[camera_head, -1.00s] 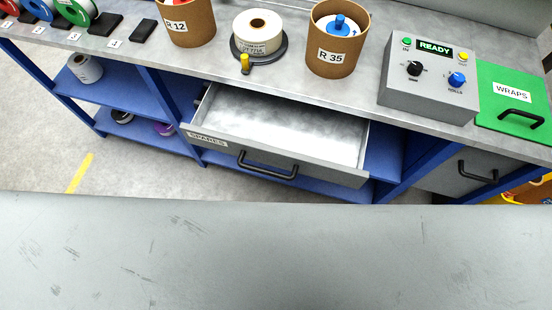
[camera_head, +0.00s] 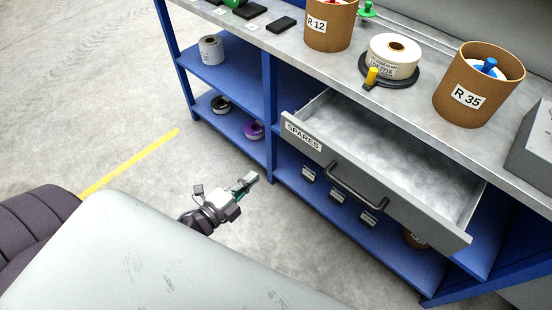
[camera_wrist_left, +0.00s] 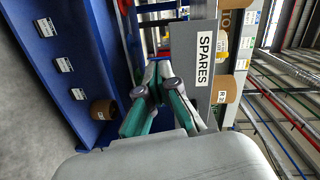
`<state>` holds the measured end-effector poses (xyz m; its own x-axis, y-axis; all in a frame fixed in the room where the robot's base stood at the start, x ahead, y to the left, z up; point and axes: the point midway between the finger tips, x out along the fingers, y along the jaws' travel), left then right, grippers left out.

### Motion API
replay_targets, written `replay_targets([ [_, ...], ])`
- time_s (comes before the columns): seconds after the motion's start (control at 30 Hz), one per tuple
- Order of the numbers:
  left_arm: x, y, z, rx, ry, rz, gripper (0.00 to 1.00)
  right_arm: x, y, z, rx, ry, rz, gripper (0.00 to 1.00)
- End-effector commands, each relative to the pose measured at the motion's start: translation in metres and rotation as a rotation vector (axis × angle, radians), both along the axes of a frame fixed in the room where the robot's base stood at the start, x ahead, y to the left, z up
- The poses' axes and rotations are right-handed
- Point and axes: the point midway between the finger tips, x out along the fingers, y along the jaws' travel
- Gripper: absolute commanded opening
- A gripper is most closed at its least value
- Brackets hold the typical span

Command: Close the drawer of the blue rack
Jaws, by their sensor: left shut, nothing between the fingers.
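The blue rack (camera_head: 271,120) has a grey drawer labelled SPARES (camera_head: 360,185), which stands pulled out and empty, with a black bar handle (camera_head: 357,188) on its front. My left gripper (camera_head: 250,179) is to the left of the drawer front, apart from it and lower in the picture, shut and empty. In the left wrist view the closed fingers (camera_wrist_left: 158,68) point up beside the SPARES front (camera_wrist_left: 203,60), and the handle is not clearly visible there. My right gripper is not in view.
On the worktop stand the R 12 tub (camera_head: 330,22), a label roll on a black stand (camera_head: 393,57) and the R 35 tub (camera_head: 478,85). Rolls lie on the blue shelves at left (camera_head: 211,50). Open floor (camera_head: 90,90) lies left of the rack.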

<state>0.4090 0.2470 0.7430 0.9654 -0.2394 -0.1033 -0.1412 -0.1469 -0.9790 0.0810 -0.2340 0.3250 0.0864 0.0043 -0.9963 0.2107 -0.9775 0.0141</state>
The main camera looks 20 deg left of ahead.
Motion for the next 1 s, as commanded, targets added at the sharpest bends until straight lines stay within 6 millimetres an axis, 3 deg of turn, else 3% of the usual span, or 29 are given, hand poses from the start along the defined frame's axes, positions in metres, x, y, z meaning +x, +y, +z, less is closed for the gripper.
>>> replay_targets([
  [0.1, 0.000, -0.008, 0.031, 0.104, -0.110, -0.059, 0.00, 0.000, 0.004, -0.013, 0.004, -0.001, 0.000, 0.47],
  [0.23, 0.002, -0.012, 0.047, 0.145, -0.151, -0.082, 0.00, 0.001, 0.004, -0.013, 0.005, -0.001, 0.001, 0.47],
  [0.37, 0.015, -0.017, 0.050, 0.147, -0.154, -0.083, 0.00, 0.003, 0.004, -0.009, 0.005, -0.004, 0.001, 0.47],
  [0.8, 0.101, -0.044, 0.050, 0.143, -0.153, -0.080, 0.00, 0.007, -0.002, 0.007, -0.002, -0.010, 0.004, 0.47],
  [1.0, 0.125, -0.052, 0.048, 0.142, -0.150, -0.080, 0.00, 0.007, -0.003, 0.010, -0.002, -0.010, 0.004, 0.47],
])
